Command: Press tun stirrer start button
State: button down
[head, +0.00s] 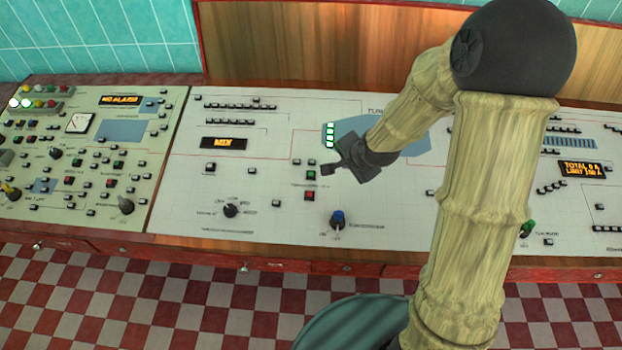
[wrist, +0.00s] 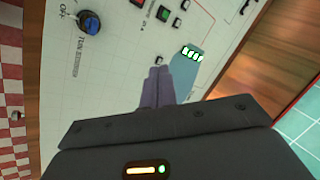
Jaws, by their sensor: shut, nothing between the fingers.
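A green button (head: 311,175) sits on the pale middle panel, with a red button (head: 309,196) just below it. Both also show in the wrist view, the green one (wrist: 163,13) and the red one (wrist: 135,3) near the top edge. The small print beside them is too small to read. A blue knob (head: 338,219) is lower on the panel; in the wrist view the knob (wrist: 89,22) has "TUN STIRRER" lettering beside it. My gripper (head: 328,170) is shut and empty, appearing just right of the green button in the head view. Its closed fingers (wrist: 157,85) point at the panel; contact cannot be told.
Green lit indicators (head: 329,135) on a blue-grey tun shape (head: 405,137) are close to my gripper. A "MIX" display (head: 223,143) and black selector knob (head: 231,210) are to the left. A green-grey panel (head: 70,160) crowded with buttons stands farther left. A wooden board (head: 300,40) rises behind.

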jog(key=w+a+f+m+t+y+b, duration=0.2)
jog(key=w+a+f+m+y+b, duration=0.1)
jog(key=w+a+f+m, duration=0.3)
jog(key=w+a+m, duration=0.2)
jog(key=shift+w+a+f+m+t+y, duration=0.15)
jog(key=shift+a+f+m+t+y, duration=0.05)
jog(key=shift+a+m+t+y, duration=0.1)
jog(key=shift+d, duration=0.1)
jog(key=b, duration=0.6)
send_over(311, 174)
jog(key=s, duration=0.2)
jog(key=f, duration=0.6)
jog(key=shift+d+f, duration=0.35)
jog(key=shift+d, duration=0.05)
jog(key=shift+w+f, duration=0.15)
jog(key=shift+f, duration=0.35)
jog(key=shift+w+f, duration=0.15)
jog(key=shift+f, duration=0.35)
jog(key=shift+s, duration=0.1)
jog(key=shift+f+b, duration=0.35)
jog(key=shift+b, duration=0.05)
